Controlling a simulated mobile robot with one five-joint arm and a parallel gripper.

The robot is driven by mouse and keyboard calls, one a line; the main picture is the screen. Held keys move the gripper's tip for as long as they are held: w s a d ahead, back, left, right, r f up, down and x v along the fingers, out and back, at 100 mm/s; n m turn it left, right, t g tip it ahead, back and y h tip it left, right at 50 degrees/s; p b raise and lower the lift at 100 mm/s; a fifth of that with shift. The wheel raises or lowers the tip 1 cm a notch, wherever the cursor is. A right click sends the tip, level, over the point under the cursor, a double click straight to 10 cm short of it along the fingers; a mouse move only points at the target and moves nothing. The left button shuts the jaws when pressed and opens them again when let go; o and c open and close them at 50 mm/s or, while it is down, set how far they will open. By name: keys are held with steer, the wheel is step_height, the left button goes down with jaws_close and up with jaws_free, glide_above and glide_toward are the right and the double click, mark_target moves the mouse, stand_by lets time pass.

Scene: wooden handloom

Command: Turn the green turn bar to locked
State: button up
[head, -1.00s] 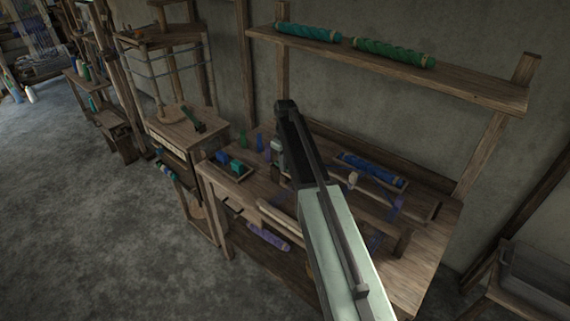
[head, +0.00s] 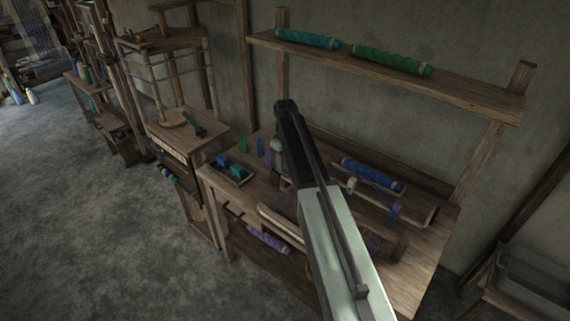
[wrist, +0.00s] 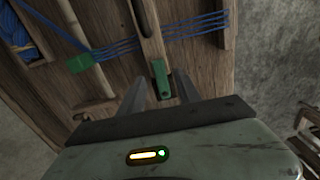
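The green turn bar (wrist: 160,76) shows in the wrist view as a short green bar on a wooden beam, pointing roughly along my fingers. My gripper (wrist: 160,86) is open, with one dark finger on each side of the bar. I cannot tell whether either finger touches it. In the head view my own arm covers the bar and the fingertips. I cannot read a locked mark in either view.
Blue threads (wrist: 180,27) cross the wooden frame just beyond the bar, with a green block (wrist: 80,63) at the left. In the head view, a tray (head: 229,174) of small blocks and a blue roll (head: 372,174) are on the bench. A shelf (head: 470,94) runs above.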

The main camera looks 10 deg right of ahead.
mark_target(285, 171)
step_height(285, 171, up, 6)
steer(key=p, duration=0.4)
steer(key=shift+f, duration=0.35)
steer(key=shift+a+f, duration=0.1)
steer(key=s+a+m, duration=0.2)
steer(key=s+m, duration=0.1)
steer(key=s, duration=1)
steer(key=s+a+f+m+b, duration=0.1)
steer(key=s+a+m, duration=0.2)
steer(key=s, duration=1.1)
steer(key=shift+s+a+f+m+b, duration=0.2)
steer(key=shift+m+b, duration=0.1)
steer(key=shift+m, duration=0.1)
